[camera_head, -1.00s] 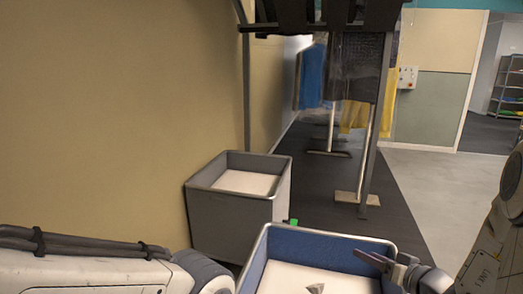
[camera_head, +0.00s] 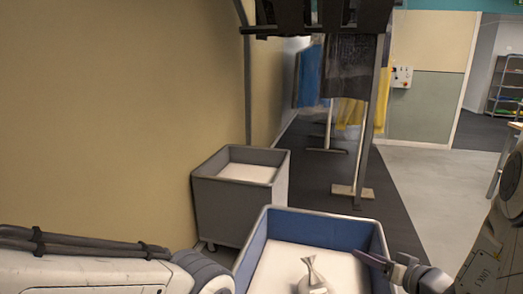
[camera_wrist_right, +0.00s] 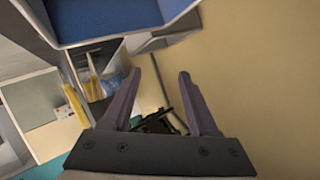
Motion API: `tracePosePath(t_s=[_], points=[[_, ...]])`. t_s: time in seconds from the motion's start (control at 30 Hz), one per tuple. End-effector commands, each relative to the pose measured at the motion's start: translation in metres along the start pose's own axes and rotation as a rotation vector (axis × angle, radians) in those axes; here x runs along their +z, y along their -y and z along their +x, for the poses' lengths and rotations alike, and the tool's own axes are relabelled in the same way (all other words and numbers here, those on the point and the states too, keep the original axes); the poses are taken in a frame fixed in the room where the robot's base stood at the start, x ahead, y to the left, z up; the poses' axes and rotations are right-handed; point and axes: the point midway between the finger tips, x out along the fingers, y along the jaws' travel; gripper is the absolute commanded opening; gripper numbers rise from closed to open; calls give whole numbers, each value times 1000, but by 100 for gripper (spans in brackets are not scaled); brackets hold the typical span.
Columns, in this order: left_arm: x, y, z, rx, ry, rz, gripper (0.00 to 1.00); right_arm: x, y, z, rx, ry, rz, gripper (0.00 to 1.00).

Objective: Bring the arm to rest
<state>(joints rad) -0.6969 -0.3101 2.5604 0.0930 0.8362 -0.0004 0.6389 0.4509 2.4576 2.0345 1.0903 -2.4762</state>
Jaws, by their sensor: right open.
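My right gripper (camera_head: 372,262) is open at the right side of the blue-lined bin (camera_head: 330,228) in the head view, its finger in front of the bin's right wall. In the right wrist view its two fingers (camera_wrist_right: 160,74) stand apart with nothing between them, and the blue bin wall (camera_wrist_right: 110,22) shows above them. My left arm comes in at the lower left of the head view; its gripper is out of frame. A small grey crumpled item (camera_head: 312,276) lies on the bin's pale floor.
A grey bin (camera_head: 235,210) with a pale inside stands by the beige wall. Beyond it a garment rail (camera_head: 366,150) holds dark, blue and yellow garments. Open grey floor (camera_head: 430,190) lies to the right, with a shelf (camera_head: 508,88) far back.

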Motion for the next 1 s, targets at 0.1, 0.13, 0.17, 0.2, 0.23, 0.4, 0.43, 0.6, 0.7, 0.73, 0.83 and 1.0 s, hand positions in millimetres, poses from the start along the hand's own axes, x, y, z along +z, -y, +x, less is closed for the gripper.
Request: tracePosePath(t_s=[0.1, 0.13, 0.17, 0.2, 0.23, 0.4, 0.43, 0.6, 0.7, 0.73, 0.83, 1.0], points=[[0, 0, 0, 0, 0, 0, 57, 8, 16, 2, -44, 51, 26, 60], [0, 0, 0, 0, 0, 0, 57, 11, 20, 3, -54, 66, 32, 60], [0, 0, 0, 0, 0, 0, 57, 14, 24, 3, -64, 81, 40, 60], [0, 0, 0, 0, 0, 0, 57, 17, 28, 3, -76, 100, 50, 60], [0, 0, 0, 0, -1, 0, 57, 19, 32, 3, -86, 116, 56, 60], [0, 0, 0, 0, 0, 0, 57, 40, 59, 1, -146, 240, 106, 60], [0, 0, 0, 0, 0, 0, 57, 45, 64, 0, -156, 267, 115, 60], [0, 0, 0, 0, 0, 0, 57, 76, 95, -10, -195, 459, 164, 60], [0, 0, 0, 0, 0, 0, 57, 100, 111, -22, -189, 606, 185, 60], [0, 0, 0, 0, 0, 0, 57, 107, 116, -28, -181, 658, 187, 60], [0, 0, 0, 0, 0, 0, 57, 134, 124, -48, -111, 836, 179, 60], [0, 0, 0, 0, 0, 0, 57, 156, 115, -79, 108, 1022, 99, 60]])
